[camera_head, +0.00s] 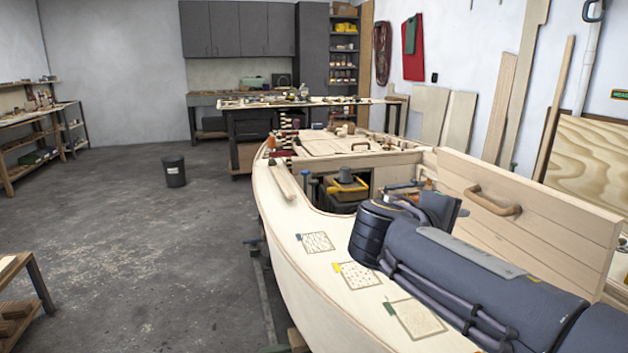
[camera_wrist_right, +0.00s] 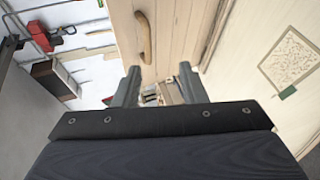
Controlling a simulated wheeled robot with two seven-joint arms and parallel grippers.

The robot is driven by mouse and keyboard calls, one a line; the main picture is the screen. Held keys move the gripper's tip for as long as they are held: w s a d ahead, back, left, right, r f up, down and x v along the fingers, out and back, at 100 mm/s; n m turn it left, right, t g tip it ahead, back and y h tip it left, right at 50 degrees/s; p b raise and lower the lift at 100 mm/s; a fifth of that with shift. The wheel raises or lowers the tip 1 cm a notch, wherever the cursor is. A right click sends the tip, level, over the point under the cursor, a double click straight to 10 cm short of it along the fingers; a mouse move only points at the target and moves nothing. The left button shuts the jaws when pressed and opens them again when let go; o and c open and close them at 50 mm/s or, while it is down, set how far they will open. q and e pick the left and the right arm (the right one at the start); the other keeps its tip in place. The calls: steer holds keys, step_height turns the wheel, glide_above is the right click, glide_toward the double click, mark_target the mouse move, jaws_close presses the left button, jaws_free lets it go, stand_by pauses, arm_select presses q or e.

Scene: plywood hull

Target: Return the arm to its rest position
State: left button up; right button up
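My right arm (camera_head: 470,275) comes in from the lower right and reaches over the pale wooden hull (camera_head: 292,262). Its dark wrist is above the hull deck, near the upright plank panel with a wooden handle (camera_head: 497,203). In the right wrist view, my right gripper (camera_wrist_right: 160,88) has its two fingers apart with nothing held between them. The handle also shows beyond the fingers in that view (camera_wrist_right: 145,38). In the head view, the right fingertips are hard to make out behind the wrist. My left arm and gripper are not in view.
The plank panel stands close to my right arm. Inside the hull are a yellow and black box (camera_head: 347,189) and small items. Sample squares (camera_head: 358,276) lie on the deck. A dark bin (camera_head: 174,171) stands on the open floor at left. A workbench (camera_head: 300,102) is behind.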

steer(key=s+d+f+m+g+y, duration=0.1)
steer(key=s+d+f+y, duration=0.1)
steer(key=s+f+y, duration=0.3)
steer(key=s+d+f+m+g, duration=0.1)
steer(key=s+d+f+g, duration=0.15)
steer(key=f, duration=0.35)
steer(key=s+d+f+g+y, duration=0.1)
steer(key=s+d+f+y, duration=0.15)
steer(key=f, duration=0.35)
steer(key=s+a+f+m+t+y, duration=0.1)
steer(key=s+a+f+m+y, duration=0.3)
steer(key=s, duration=0.5)
steer(key=s+a+f+m+y, duration=0.35)
steer(key=s+a, duration=0.25)
steer(key=s, duration=0.3)
step_height(320, 180, down, 10)
steer(key=b, duration=1.1)
step_height(320, 180, up, 25)
steer(key=p, duration=2.5)
steer(key=shift+w+d, duration=0.15)
steer(key=shift+w, duration=0.1)
steer(key=shift+f, duration=0.15)
